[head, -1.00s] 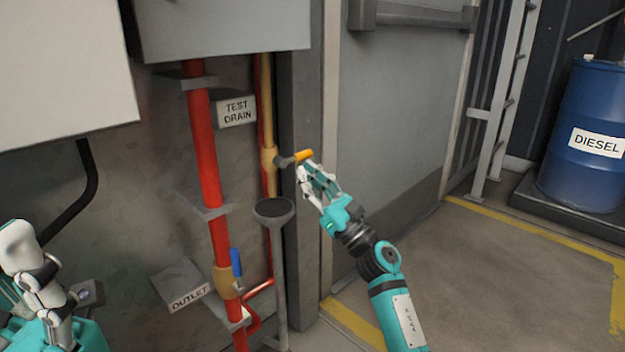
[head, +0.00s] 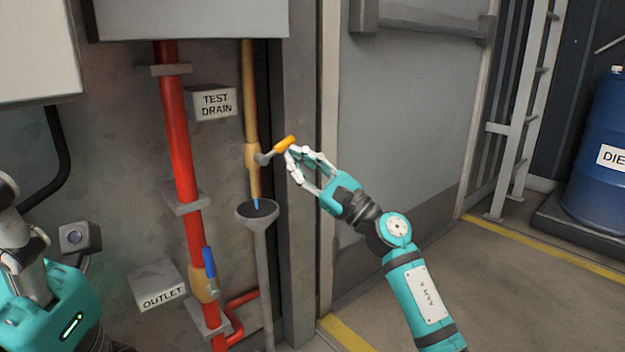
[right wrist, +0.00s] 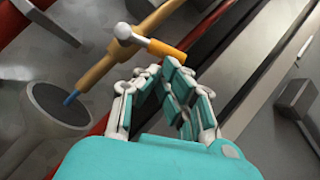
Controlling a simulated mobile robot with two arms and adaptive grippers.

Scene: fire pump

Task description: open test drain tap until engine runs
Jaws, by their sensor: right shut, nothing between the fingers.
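The test drain tap is on the tan pipe (head: 252,160) at the wall. Its orange lever (head: 285,144) points right and slightly up; it also shows in the right wrist view (right wrist: 166,48). A thin blue stream (head: 256,204) runs from the pipe's lower end into the grey funnel (head: 257,211). My right gripper (head: 291,161) is shut and empty, its fingertips close beside and just below the lever's end. I cannot tell whether they touch it. My left gripper (head: 25,250) is partly in view at the left edge, its fingertips unclear.
The TEST DRAIN sign (head: 216,103) is left of the pipe. A red pipe (head: 176,130) carries a blue-handled valve (head: 208,263) near the OUTLET sign (head: 163,298). A grey door (head: 400,110) stands behind my right arm. A blue drum (head: 600,135) is far right.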

